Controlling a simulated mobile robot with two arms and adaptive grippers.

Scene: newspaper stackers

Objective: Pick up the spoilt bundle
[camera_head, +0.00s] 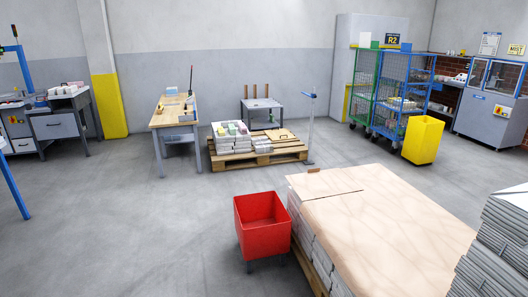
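Neither of my grippers is in view. Newspaper bundles (222,145) are stacked on a wooden pallet (258,163) in the middle distance, some with coloured tops. A tall stack of grey-white bundles (500,240) stands at the right edge, cut off by the frame. More bundles (318,252) show along the side of a large near pallet load under a brown sheet (390,225). I cannot tell which bundle is the spoilt one.
A red bin (262,225) stands beside the near load. A yellow bin (423,140) is by blue and green cage trolleys (403,92). A wooden-topped table (174,110) stands behind. Grey floor (130,210) is clear at left and centre.

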